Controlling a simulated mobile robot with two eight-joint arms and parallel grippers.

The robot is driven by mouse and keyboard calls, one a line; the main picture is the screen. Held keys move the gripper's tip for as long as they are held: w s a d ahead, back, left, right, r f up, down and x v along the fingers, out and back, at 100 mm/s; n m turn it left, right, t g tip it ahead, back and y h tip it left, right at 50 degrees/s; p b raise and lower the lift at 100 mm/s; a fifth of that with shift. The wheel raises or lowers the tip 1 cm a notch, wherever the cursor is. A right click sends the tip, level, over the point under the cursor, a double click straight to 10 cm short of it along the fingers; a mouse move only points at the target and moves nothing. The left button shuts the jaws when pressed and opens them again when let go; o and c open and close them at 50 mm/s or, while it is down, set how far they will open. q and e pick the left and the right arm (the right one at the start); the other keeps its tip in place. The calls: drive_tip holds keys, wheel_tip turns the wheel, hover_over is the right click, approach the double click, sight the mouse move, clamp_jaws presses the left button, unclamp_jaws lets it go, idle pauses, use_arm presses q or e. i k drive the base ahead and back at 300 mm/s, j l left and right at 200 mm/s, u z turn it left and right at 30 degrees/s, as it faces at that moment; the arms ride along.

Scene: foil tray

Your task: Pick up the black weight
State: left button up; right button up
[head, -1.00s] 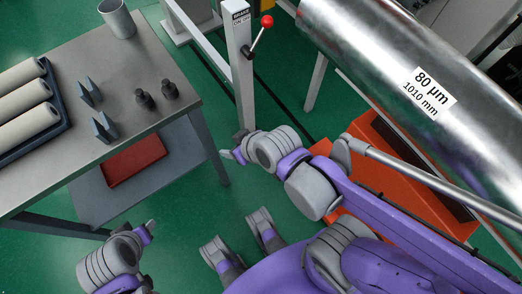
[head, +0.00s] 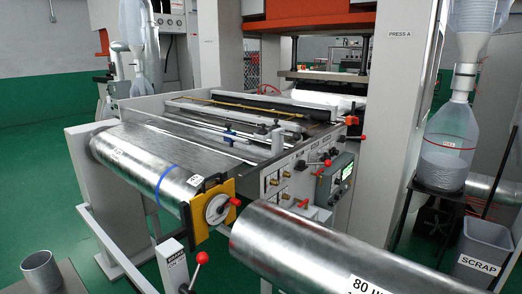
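No black weight shows in the head view now. Only a corner of the grey table (head: 75,280) is in view at the bottom left, with a grey metal cup (head: 40,272) on it. The rest of the tabletop is below the picture. Neither of my grippers is in view.
A foil coil (head: 290,245) lies across the bottom right. Behind it stands a press line with a shiny roll (head: 140,170), a yellow plate and a control panel. A brake post (head: 172,262) with a red-knobbed lever stands near the front. A scrap bin (head: 482,255) is at right.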

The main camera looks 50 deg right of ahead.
sight(263, 132)
drive_tip(key=z, duration=1.75)
